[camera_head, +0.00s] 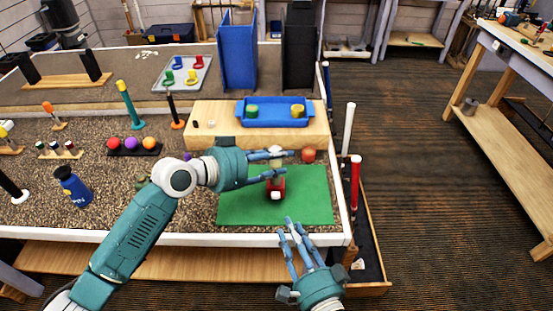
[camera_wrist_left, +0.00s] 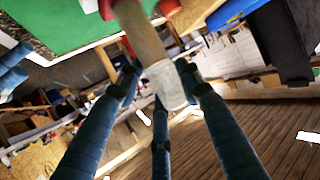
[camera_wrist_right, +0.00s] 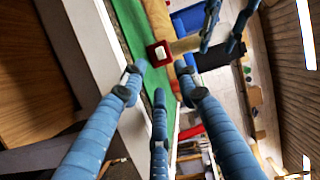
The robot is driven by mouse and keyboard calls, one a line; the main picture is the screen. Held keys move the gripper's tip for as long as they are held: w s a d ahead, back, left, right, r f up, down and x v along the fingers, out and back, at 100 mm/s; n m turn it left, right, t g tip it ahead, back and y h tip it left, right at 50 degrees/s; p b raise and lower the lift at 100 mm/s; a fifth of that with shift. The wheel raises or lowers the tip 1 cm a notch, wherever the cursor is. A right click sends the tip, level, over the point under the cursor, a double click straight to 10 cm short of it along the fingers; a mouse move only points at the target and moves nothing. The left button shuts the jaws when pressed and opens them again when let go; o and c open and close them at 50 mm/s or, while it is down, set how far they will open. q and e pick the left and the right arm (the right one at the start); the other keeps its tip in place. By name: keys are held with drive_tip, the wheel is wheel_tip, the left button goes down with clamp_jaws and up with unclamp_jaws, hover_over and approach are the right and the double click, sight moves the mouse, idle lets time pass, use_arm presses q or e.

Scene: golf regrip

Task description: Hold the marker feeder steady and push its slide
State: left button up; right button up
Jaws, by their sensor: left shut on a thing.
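The marker feeder stands on the green mat (camera_head: 310,205), with a tan tube and a red part (camera_head: 276,188) low down that has a white square facing my right gripper. My left gripper (camera_head: 278,164) is shut on the upper tube. In the left wrist view its fingers surround the tube's white end (camera_wrist_left: 163,85). In the right wrist view the red part (camera_wrist_right: 153,56) and tan tube (camera_wrist_right: 184,45) lie beyond the fingertips. My right gripper (camera_head: 292,228) is open and empty at the mat's front edge, apart from the feeder.
A blue bottle (camera_head: 73,187) stands at left. Golf clubs (camera_head: 355,180) stand along the table's right side.

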clamp_jaws()
idle(1.4)
